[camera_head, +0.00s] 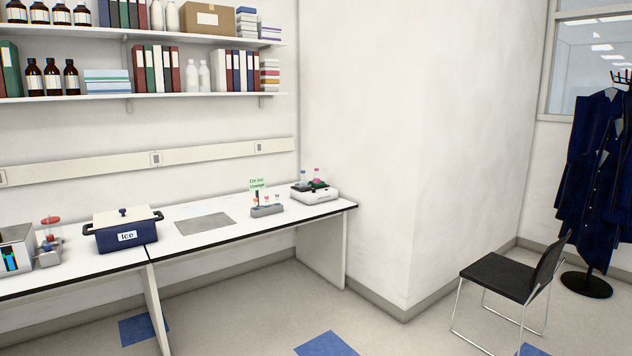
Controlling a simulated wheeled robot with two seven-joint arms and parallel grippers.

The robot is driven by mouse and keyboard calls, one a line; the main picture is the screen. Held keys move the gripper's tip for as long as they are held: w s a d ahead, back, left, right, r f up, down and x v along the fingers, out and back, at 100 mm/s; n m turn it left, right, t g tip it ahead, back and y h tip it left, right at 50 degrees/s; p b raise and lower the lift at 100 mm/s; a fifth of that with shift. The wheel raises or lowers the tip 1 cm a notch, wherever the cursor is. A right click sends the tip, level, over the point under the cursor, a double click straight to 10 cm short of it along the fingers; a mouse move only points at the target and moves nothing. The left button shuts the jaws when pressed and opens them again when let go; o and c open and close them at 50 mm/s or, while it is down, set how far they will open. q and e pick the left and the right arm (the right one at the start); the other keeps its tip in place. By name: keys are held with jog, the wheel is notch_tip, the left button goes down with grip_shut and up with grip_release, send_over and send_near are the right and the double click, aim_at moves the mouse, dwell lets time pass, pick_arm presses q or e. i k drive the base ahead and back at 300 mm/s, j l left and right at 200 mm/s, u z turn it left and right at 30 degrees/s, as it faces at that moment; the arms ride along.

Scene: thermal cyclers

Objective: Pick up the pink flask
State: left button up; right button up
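A small pink flask (317,175) stands on a white bench device (316,194) with a dark top, at the right end of the white bench. A small bluish vessel (303,177) stands on the same device, to the left of the pink flask. Both are small in this view, so their exact shape is hard to tell. Neither of my grippers is in view.
On the bench (182,245) are a blue ice box (124,236), a grey plate (204,224) and a small rack (267,211) with a green sign (257,184). Shelves hang above. A black chair (505,277) and a coat stand (587,285) are right. Floor before the bench is mostly clear.

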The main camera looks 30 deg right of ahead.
aim_at(316, 179)
jog(key=i+l+z, duration=0.3)
jog(key=i+l, duration=0.15)
jog(key=i+l+z, duration=0.35)
jog(key=i, duration=0.2)
jog(key=i+l+z, duration=0.1)
jog(key=i+z, duration=0.2)
jog(key=i, duration=0.2)
jog(key=i+z, duration=0.3)
jog(key=i, duration=0.25)
jog(key=i+u, duration=0.15)
jog(key=i, duration=0.3)
jog(key=i+l+u, duration=0.15)
jog(key=i, duration=0.3)
jog(key=i+l+u, duration=0.15)
jog(key=i, duration=0.35)
jog(key=l, duration=0.05)
